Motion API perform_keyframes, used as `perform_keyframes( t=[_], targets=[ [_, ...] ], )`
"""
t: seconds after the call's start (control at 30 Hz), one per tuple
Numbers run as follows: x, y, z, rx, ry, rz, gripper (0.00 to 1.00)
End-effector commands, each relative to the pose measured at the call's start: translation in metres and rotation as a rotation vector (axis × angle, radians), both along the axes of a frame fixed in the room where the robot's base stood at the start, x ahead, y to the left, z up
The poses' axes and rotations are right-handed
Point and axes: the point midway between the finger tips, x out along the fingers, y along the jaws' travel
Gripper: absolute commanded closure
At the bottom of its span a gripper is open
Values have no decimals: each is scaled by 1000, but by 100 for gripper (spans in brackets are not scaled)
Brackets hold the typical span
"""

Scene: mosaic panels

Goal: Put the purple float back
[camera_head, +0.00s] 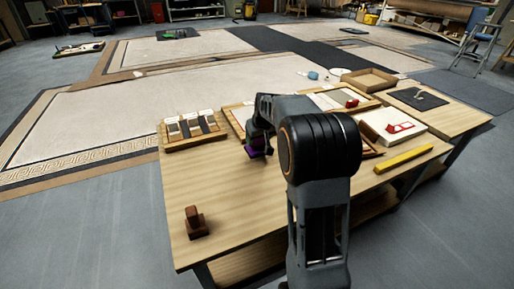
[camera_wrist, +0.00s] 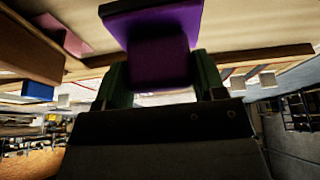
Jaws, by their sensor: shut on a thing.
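The purple float (camera_head: 262,154) is held by my gripper (camera_head: 257,146) above the left-middle part of the wooden table (camera_head: 235,205), as the camera_head view shows. In the camera_wrist view the purple float (camera_wrist: 160,58) fills the top centre, with a wide plate and a narrower block between the two green fingers. My gripper (camera_wrist: 162,82) is shut on it. I cannot tell exactly how high the float is above the table. My own arm hides part of the table's middle.
A compartmented wooden tray (camera_head: 196,143) stands at the table's back left. A brown wooden block (camera_head: 196,222) stands front left. At right are a yellow bar (camera_head: 403,158), a white panel with red (camera_head: 408,132), an open wooden box (camera_head: 368,82) and a dark mat (camera_head: 412,99). The front left tabletop is mostly clear.

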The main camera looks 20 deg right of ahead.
Motion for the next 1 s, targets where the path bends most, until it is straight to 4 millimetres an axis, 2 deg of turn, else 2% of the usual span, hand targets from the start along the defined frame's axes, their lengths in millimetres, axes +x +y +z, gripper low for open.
perform_keyframes(
  t=[0.17, 0.4, 0.8, 0.83, 1.0],
  targets=[
    [7, 0, -11, 0, 1, 1, 55],
    [9, 0, -41, 0, 0, 0, 55],
    [8, 0, -44, 0, -1, 1, 55],
    [8, 0, -44, 0, 0, 1, 35],
    [8, 0, -43, 0, 0, 1, 19]
  ],
)
